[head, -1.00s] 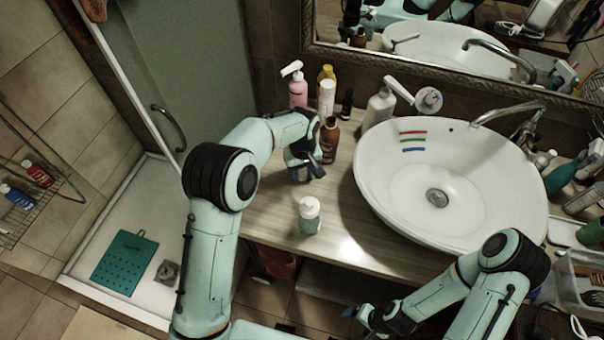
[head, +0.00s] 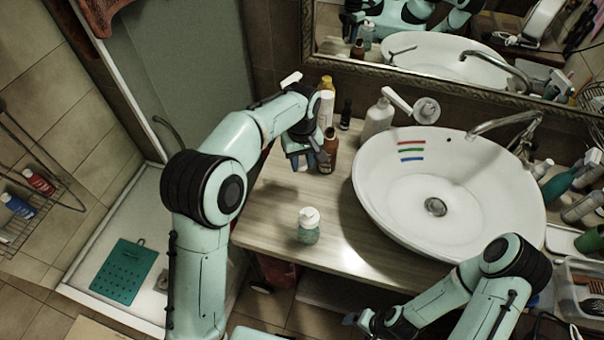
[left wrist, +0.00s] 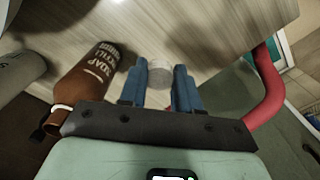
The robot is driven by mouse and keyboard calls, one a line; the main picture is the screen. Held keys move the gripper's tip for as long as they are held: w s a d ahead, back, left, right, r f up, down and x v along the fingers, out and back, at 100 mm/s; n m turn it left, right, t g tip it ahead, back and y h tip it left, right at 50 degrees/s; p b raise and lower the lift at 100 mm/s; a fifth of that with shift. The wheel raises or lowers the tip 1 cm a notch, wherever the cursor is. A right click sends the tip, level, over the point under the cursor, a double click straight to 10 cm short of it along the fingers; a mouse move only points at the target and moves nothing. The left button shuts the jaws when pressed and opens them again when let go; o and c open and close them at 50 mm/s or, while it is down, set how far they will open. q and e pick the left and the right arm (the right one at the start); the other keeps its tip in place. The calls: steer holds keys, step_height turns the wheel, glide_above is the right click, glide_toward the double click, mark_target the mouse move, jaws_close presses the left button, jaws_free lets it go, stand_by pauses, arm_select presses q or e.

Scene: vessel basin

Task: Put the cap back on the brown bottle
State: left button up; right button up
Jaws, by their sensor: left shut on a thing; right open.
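The brown bottle (head: 329,150) stands upright on the counter, just right of my left gripper in the head view. In the left wrist view the brown bottle (left wrist: 96,75) lies left of the fingers, its label facing the camera and its neck toward the lower left. My left gripper (head: 301,161) has blue fingers; in the left wrist view they are closed around a pale, round thing (left wrist: 159,73) that looks like the cap. It is apart from the bottle. My right gripper (head: 362,320) is low in front of the counter, open, with nothing seen in it.
A green bottle with a white top (head: 309,226) stands near the counter's front edge. A white washbasin (head: 385,195) is to the right. A white bottle (head: 378,118), a yellow-topped bottle (head: 327,84) and a small black bottle (head: 346,115) stand behind. The counter's front middle is otherwise clear.

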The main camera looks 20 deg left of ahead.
mark_target(302, 164)
arm_select(q)
step_height(302, 164, up, 10)
steer(key=p, duration=0.1)
arm_select(e)
steer(key=w+r, duration=0.2)
steer(key=shift+w, duration=0.3)
arm_select(q)
steer(key=shift+f, duration=0.15)
arm_select(e)
steer(key=shift+o, duration=0.9)
steer(key=shift+s, duration=0.1)
